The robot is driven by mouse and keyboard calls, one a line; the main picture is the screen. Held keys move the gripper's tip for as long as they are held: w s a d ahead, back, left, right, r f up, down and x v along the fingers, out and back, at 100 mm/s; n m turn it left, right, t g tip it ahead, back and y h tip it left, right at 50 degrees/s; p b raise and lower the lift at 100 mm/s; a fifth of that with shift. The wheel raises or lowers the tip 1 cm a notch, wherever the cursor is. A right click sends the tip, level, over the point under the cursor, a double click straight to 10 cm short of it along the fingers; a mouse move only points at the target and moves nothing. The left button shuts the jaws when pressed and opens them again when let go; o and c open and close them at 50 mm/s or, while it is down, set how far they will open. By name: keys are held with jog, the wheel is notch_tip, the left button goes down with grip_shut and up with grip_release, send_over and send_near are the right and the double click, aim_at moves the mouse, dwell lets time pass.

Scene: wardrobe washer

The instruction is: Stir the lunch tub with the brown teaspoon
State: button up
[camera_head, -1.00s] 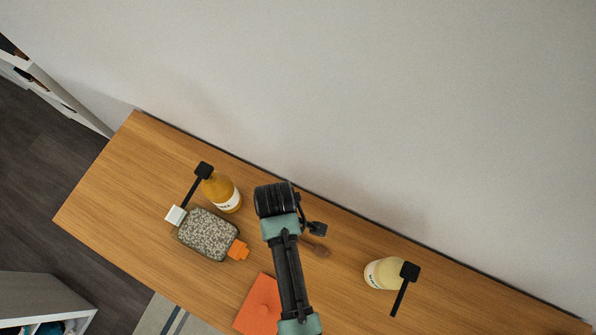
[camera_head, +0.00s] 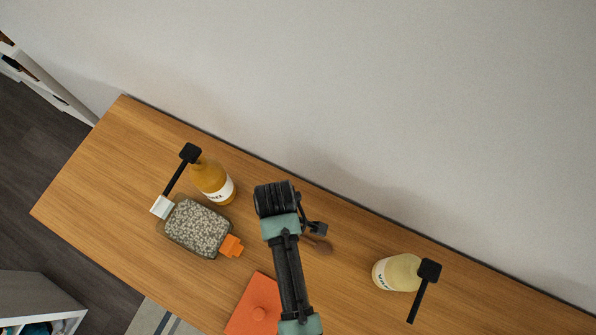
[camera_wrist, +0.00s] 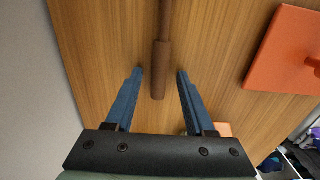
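The brown teaspoon (camera_head: 323,248) lies on the wooden table beside my gripper, its handle side hidden by my arm in the head view. In the wrist view the thick handle end of the teaspoon (camera_wrist: 159,80) shows between the two blue fingers of my gripper (camera_wrist: 160,73), with a gap on each side. My gripper is open and holds nothing. The height of the fingers above the handle is hard to tell. What looks like the lunch tub (camera_head: 165,240), a clear box full of speckled grains, stands to the left in the head view.
An orange piece (camera_head: 231,246) and a white piece (camera_head: 161,207) sit at the tub's ends. An amber bottle (camera_head: 212,183) stands behind it. A pale bottle (camera_head: 397,272) stands at right. An orange lid-like square with a knob (camera_head: 250,316) lies in front. A wall (camera_head: 400,110) runs behind the table.

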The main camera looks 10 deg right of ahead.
grip_shut()
jog(key=shift+r, duration=0.15)
notch_tip(320, 180, up, 6)
jog(key=p, duration=0.6)
jog(key=shift+c, duration=2.2)
grip_release()
grip_shut()
